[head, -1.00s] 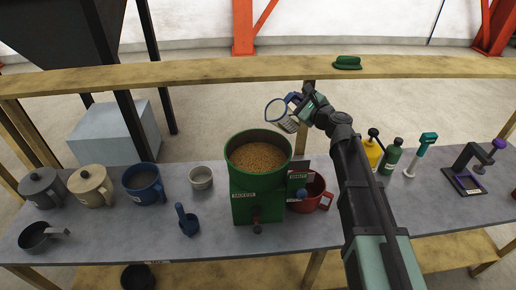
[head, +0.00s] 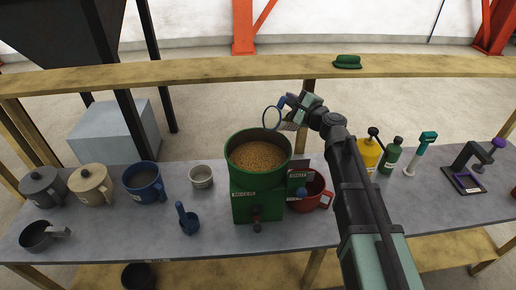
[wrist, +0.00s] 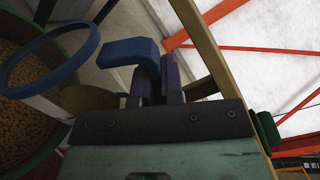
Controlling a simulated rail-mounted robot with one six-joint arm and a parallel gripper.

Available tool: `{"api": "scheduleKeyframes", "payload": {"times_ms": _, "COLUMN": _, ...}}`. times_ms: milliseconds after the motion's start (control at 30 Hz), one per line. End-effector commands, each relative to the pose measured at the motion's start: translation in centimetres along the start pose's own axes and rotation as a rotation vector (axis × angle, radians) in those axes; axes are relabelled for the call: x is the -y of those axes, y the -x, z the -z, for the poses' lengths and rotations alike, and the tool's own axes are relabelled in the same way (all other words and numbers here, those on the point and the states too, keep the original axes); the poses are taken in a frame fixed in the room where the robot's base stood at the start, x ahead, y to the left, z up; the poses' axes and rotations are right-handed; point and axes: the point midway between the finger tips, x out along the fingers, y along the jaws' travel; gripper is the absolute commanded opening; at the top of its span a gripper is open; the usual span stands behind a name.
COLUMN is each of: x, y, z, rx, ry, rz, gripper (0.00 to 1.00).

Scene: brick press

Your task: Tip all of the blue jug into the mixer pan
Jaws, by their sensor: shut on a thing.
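The green mixer pan (head: 233,150) holds brown grainy material.
A grey lidded pot (head: 42,190), a cream lidded pot (head: 92,190), a grey pan (head: 38,238), a small pale cup (head: 202,178) and a blue scoop (head: 189,222) stand left of the mixer. A red jug (head: 318,198) is close on its right. Bottles (head: 390,158) stand beyond my arm.

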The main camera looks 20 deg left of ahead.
Motion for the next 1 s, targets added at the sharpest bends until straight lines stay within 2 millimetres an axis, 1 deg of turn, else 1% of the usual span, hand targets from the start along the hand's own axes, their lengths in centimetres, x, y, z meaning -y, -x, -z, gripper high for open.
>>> {"api": "scheduleKeyframes", "payload": {"times_ms": 733, "x": -0.9, "y": 0.0, "z": -1.2, "rx": 0.0, "ry": 0.186, "rz": 0.0, "gripper": 0.0}}
{"api": "scheduleKeyframes", "payload": {"times_ms": 1000, "x": -1.8, "y": 0.1, "z": -2.4, "rx": 0.0, "ry": 0.253, "rz": 0.0, "gripper": 0.0}}
